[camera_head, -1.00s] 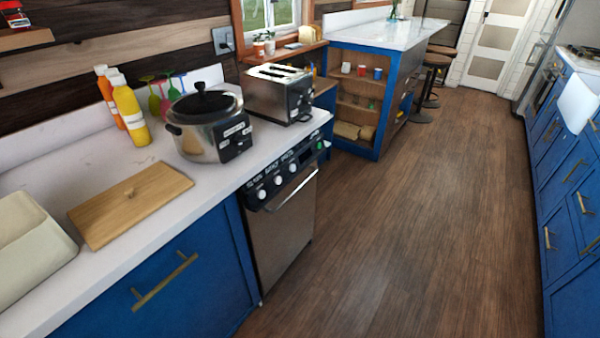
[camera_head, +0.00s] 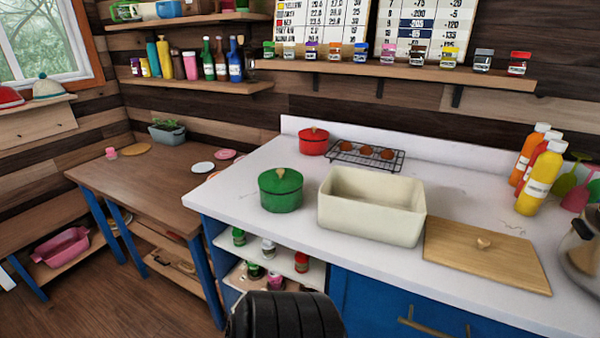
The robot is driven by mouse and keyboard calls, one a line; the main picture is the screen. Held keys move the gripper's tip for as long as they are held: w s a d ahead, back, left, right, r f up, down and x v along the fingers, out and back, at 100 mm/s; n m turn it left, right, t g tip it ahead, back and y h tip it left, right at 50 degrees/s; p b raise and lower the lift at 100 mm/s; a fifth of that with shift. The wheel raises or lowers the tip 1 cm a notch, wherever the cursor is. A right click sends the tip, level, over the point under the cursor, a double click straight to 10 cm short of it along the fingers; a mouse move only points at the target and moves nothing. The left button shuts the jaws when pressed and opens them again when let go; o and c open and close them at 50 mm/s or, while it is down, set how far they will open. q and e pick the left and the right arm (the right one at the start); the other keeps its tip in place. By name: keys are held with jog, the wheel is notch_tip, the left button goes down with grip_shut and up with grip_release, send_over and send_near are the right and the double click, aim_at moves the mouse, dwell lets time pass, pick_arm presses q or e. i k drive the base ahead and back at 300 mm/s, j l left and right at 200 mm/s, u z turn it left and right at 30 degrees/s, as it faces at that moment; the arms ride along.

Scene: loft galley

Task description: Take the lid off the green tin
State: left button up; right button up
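The green tin (camera_head: 281,196) stands upright on the white counter, left of centre in the head view. It is round, and its green lid (camera_head: 270,180) is on it, with a small gold-coloured knob (camera_head: 281,173) on top. The cream rectangular bin (camera_head: 370,222) stands just to its right, apart from it. Neither of my grippers shows in the head view.
A wooden board with a knob (camera_head: 470,262) lies right of the bin. Behind stand a red lidded pot (camera_head: 314,141) and a wire rack (camera_head: 350,158) with brown round items. Bottles (camera_head: 540,180) stand at right. Counter left of the tin is clear.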

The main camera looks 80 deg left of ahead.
aim_at(276, 180)
jog(key=u, duration=2.7)
